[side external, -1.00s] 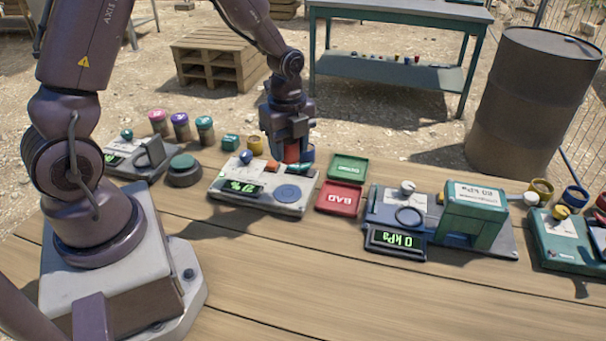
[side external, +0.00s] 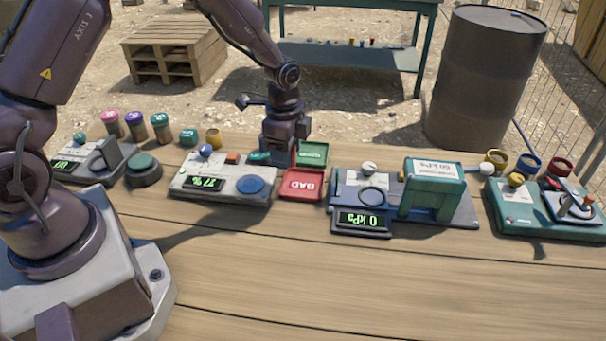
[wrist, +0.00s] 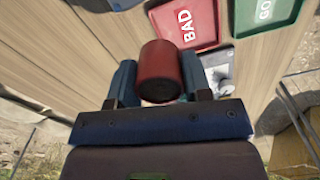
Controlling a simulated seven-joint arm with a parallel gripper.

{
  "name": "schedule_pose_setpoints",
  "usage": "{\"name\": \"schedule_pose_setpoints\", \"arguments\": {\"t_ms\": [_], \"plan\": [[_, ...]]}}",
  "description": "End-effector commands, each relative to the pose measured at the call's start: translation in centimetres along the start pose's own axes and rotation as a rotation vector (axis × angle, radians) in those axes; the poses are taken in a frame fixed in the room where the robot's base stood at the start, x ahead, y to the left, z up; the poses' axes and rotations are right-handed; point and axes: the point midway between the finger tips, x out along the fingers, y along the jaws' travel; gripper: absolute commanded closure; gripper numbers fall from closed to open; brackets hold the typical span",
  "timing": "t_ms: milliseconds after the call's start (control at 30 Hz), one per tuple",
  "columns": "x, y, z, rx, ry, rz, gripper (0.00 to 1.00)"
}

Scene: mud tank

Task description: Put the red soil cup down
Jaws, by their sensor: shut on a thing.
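My gripper (side external: 281,158) is shut on the red soil cup (wrist: 160,68); the wrist view shows the cup between my two fingers (wrist: 160,84). In the side view my gripper hides the cup. It is low, at the left edge of the green GOOD tray (side external: 314,153) and behind the red BAD tray (side external: 301,186). In the wrist view the BAD tray (wrist: 184,20) and GOOD tray (wrist: 262,14) lie beyond the cup. I cannot tell whether the cup's base touches anything.
Several lidded jars (side external: 135,125) stand at the back left. The front table (side external: 350,275) is clear.

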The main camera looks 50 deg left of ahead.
Motion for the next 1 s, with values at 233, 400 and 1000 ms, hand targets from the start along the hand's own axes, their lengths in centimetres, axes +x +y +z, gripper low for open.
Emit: {"name": "schedule_pose_setpoints", "arguments": {"t_ms": [233,400,1000], "plan": [[4.3,-2.9,-1.6,0.001,-0.001,0.002,0.84],[5.3,-3.6,-2.0,0.001,0.0,0.002,0.84],[8.8,-4.0,-2.2,0.002,0.0,0.001,0.84]]}}
